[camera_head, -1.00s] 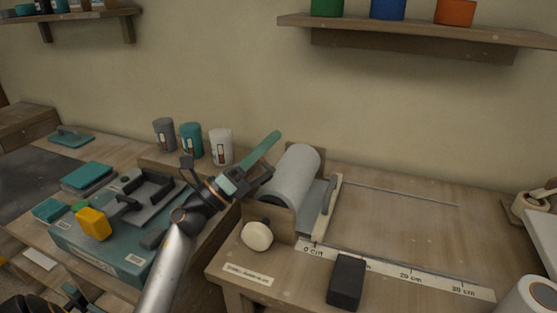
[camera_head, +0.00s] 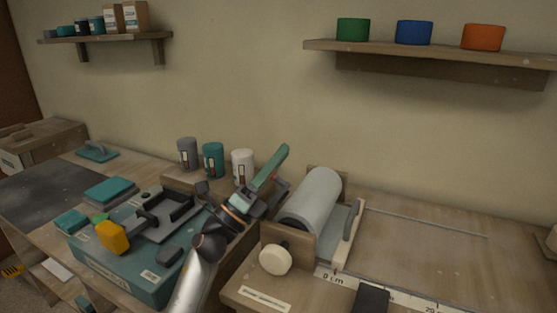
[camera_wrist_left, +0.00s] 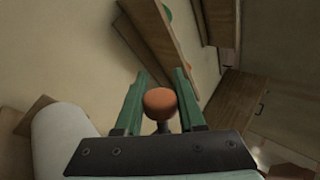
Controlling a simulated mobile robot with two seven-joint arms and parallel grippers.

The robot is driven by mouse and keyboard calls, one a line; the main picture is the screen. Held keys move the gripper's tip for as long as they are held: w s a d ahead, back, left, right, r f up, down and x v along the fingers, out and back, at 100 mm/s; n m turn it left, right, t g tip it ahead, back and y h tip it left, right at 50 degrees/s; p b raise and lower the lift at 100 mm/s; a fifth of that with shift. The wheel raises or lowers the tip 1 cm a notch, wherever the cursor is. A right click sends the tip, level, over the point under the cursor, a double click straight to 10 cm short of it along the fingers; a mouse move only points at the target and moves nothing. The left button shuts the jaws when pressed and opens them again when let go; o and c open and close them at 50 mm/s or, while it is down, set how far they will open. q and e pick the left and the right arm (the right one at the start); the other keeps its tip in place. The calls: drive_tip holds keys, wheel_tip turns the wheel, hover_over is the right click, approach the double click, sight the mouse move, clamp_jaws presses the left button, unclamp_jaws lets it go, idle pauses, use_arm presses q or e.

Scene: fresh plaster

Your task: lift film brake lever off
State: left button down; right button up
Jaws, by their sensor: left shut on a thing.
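My left gripper (camera_head: 281,160) is beside the left end of the pale film roll (camera_head: 312,203), its green fingers pointing up and to the right. In the left wrist view the gripper (camera_wrist_left: 161,76) has an orange-brown round knob (camera_wrist_left: 160,101) on a dark stem between its fingers; I take this as the brake lever's end. The gripper is shut on it. The rest of the lever is hidden by the gripper in the head view. The roll also shows in the left wrist view (camera_wrist_left: 62,140). My right gripper is not in view.
A cream round knob (camera_head: 275,258) is on the front of the wooden roll stand. A teal case (camera_head: 120,275) with a yellow item (camera_head: 112,238) lies left of my arm. Three cups (camera_head: 214,160) stand behind. The bench right of the roll is mostly clear.

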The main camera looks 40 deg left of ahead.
use_arm(q)
drive_tip(key=c, duration=0.5)
unclamp_jaws()
drive_tip(key=shift+a, duration=0.1)
drive_tip(key=b+v, duration=0.3)
drive_tip(key=v, duration=0.9)
drive_tip(key=shift+s, duration=0.25)
drive_tip(key=shift+f, duration=0.15)
